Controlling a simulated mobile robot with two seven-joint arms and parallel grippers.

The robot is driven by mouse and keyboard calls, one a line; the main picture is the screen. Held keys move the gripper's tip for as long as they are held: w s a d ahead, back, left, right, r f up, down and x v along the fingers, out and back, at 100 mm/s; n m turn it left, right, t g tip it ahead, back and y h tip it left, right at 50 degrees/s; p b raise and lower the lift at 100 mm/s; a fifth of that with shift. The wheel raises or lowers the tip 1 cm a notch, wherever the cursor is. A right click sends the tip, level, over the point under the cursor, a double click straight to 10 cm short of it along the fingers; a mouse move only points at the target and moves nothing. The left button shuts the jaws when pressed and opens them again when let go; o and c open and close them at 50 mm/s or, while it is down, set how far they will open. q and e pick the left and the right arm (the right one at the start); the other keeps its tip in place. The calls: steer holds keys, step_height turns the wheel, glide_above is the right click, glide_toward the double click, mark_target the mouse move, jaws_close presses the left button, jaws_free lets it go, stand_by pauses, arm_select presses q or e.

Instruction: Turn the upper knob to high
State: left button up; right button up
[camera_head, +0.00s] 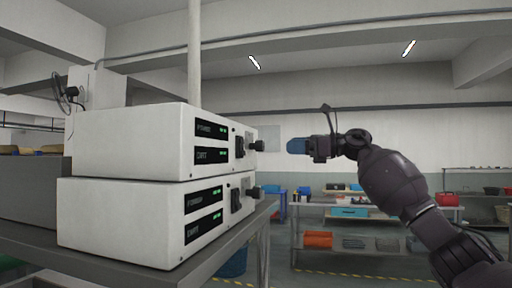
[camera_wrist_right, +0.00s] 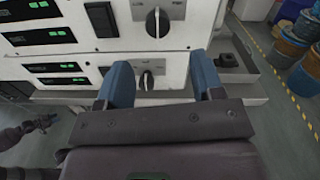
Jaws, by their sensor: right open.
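Two white box units are stacked on a metal table at the left in the head view. The upper unit (camera_head: 120,142) has a black upper knob (camera_head: 260,146) on its front, which also shows in the right wrist view (camera_wrist_right: 157,22) with a pale pointer mark near vertical. The lower unit (camera_head: 115,222) has a lower knob (camera_head: 257,191), seen between the fingers in the right wrist view (camera_wrist_right: 147,80). My right gripper (camera_head: 298,146) is open and empty, apart from the upper knob and to its right in the head view. Its blue fingers (camera_wrist_right: 160,65) point toward the panels.
Black switches (camera_head: 239,147) sit beside the knobs, next to green-lit displays (camera_head: 211,129). The table (camera_head: 210,272) edge runs below the units. A shelf with bins (camera_head: 345,212) stands in the background. Blue barrels (camera_wrist_right: 291,45) stand at the right. Space around my right gripper is clear.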

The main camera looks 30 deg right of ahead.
mark_target(263, 145)
steer(key=p+x, duration=0.2)
steer(key=x, duration=0.6)
steer(key=shift+w+a+r, duration=0.1)
steer(key=shift+w+a, duration=0.05)
steer(key=shift+a, duration=0.2)
arm_select(q)
steer(key=shift+s+a+r+p, duration=0.1)
steer(key=shift+s+r+p, duration=0.3)
steer(key=shift+r, duration=0.5)
arm_select(e)
steer(key=shift+w+a, duration=0.4)
steer(key=shift+w, duration=0.1)
arm_select(q)
steer(key=shift+s, duration=0.1)
arm_select(e)
steer(key=c, duration=0.9)
